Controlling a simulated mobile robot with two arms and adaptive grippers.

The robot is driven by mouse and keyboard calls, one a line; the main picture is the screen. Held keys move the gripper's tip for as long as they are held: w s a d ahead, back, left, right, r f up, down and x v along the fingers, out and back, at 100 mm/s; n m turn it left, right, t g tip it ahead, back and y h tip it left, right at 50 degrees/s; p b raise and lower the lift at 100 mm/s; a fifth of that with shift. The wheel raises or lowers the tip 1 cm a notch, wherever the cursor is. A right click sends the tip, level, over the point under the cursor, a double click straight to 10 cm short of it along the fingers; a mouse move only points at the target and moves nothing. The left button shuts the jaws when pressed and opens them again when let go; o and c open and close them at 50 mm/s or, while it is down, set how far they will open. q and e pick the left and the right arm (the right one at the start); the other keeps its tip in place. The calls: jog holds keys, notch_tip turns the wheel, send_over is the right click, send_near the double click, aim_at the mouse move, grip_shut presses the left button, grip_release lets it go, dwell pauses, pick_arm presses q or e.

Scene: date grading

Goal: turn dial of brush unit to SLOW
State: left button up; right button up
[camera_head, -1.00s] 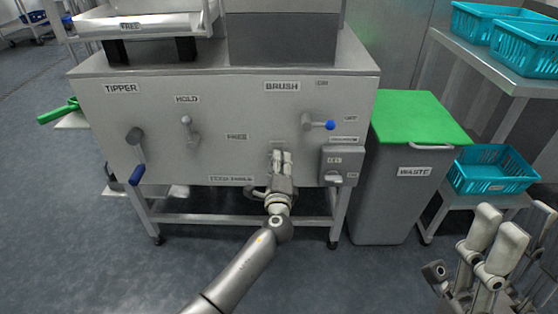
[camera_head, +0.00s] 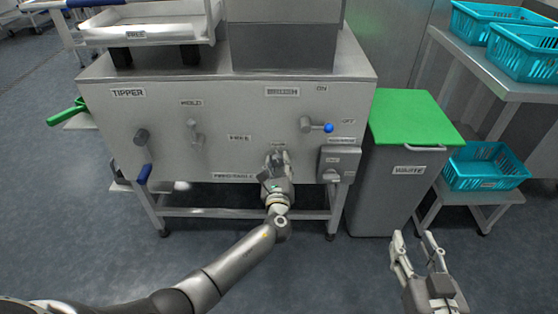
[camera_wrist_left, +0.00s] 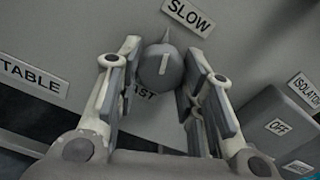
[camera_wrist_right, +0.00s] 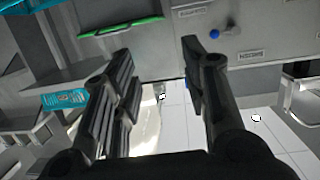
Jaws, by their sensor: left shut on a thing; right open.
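In the left wrist view, the grey round dial (camera_wrist_left: 160,72) sits between the fingers of my left gripper (camera_wrist_left: 163,55), which is shut on it. The dial's pointed tip faces up toward the SLOW label (camera_wrist_left: 188,16), a little to the left of it. The label below the dial, ending in "ST" (camera_wrist_left: 144,92), is partly hidden by a finger. In the head view, my left gripper (camera_head: 277,160) is at the front panel of the brush unit (camera_head: 225,105) and covers the dial. My right gripper (camera_head: 414,243) is open and empty, away from the panel.
An isolator box (camera_head: 339,165) is close to the right of my left gripper. A lever with a blue knob (camera_head: 328,128) is above it. A grey WASTE bin (camera_head: 385,200) with a green lid stands right of the unit. Teal baskets (camera_head: 487,183) are on the right-hand shelves.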

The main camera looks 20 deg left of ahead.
pick_arm(q)
jog(key=m+p, duration=0.1)
jog(key=m, duration=0.2)
jog(key=shift+m+p, duration=0.3)
jog(key=shift+p, duration=0.1)
jog(key=shift+m, duration=0.3)
pick_arm(e)
jog(key=s+d+f+g+h, duration=0.2)
jog(key=s+f+g, duration=0.4)
jog(key=f, duration=0.3)
jog(key=shift+s+d+g, duration=0.3)
jog(key=shift+s+d, duration=0.05)
jog(key=shift+d, duration=0.15)
pick_arm(q)
jog(key=o, duration=1)
jog(key=v, duration=1.2)
